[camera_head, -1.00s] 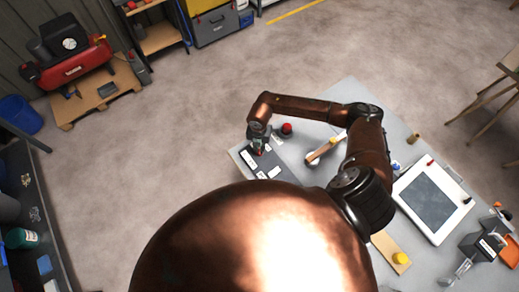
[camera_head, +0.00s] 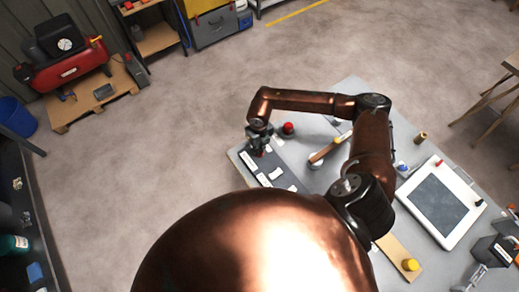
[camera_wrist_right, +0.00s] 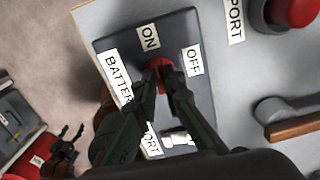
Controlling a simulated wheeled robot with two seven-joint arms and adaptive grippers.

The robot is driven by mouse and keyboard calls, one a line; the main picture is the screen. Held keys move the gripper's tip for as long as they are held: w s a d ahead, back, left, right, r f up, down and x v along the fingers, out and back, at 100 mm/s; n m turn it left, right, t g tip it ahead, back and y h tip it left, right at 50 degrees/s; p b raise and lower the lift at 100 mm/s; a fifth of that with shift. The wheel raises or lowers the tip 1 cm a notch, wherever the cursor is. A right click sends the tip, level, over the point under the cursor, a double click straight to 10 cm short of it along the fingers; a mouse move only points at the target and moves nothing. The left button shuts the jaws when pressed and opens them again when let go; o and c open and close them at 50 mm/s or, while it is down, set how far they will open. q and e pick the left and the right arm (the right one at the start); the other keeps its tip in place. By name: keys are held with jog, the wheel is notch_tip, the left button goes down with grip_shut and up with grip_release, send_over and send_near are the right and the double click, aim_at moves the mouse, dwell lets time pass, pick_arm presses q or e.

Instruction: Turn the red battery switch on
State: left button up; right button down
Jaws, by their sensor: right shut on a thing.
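The red battery switch (camera_wrist_right: 161,67) sits on a dark panel (camera_wrist_right: 112,45) with white labels. The ON label (camera_wrist_right: 150,37) is above it, the OFF label (camera_wrist_right: 194,61) to its right and the BATTERY label (camera_wrist_right: 118,77) to its left. My right gripper (camera_wrist_right: 163,82) is shut on the switch; the fingers hide much of it, so I cannot tell which label it points to. In the head view my right gripper (camera_head: 259,147) is down at the panel. What looks like my left gripper (camera_wrist_right: 70,135) shows small at lower left in the wrist view, its fingers apart and empty.
A framed grey screen (camera_head: 440,206) and a wooden strip with a yellow knob (camera_head: 410,264) are farther right.

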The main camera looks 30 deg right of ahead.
jog(key=shift+n, duration=0.4)
jog(key=c, duration=2)
grip_release()
notch_tip(320, 180, up, 12)
